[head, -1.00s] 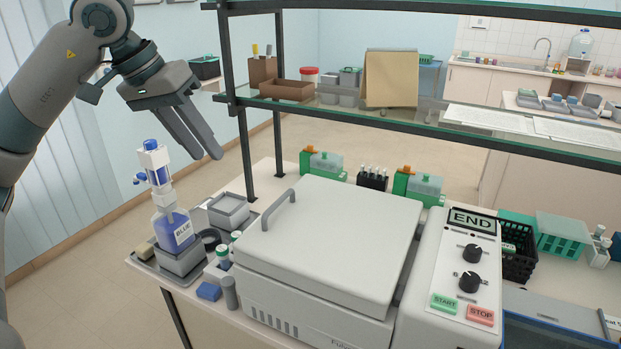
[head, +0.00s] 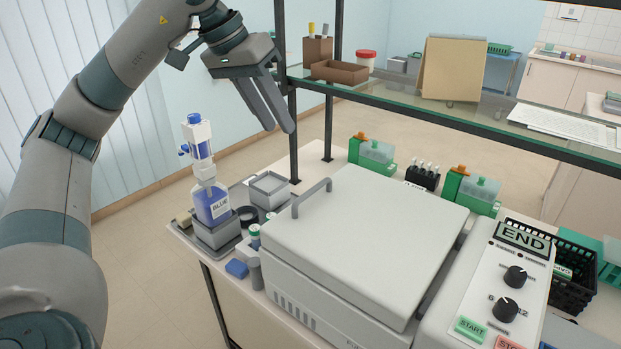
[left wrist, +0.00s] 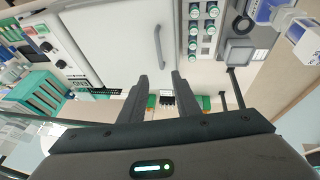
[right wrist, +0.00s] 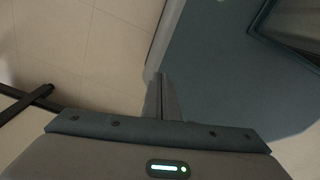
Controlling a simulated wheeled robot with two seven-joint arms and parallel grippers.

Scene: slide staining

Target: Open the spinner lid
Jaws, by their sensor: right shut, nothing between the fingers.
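The spinner (head: 310,315) is a white box on the bench with its flat lid (head: 370,240) down and closed. A grey bar handle (head: 312,197) stands on the lid's left edge. The lid (left wrist: 110,40) and handle (left wrist: 238,48) also show in the left wrist view. My left gripper (head: 281,130) is up in the air, behind and above the handle, apart from it. Its fingers (left wrist: 158,80) are spread with nothing between them. My right gripper (right wrist: 161,78) is shut and empty in the right wrist view, away from the spinner.
A control panel (head: 495,290) reading END is at the right. A glass shelf (head: 480,110) on black posts crosses behind.

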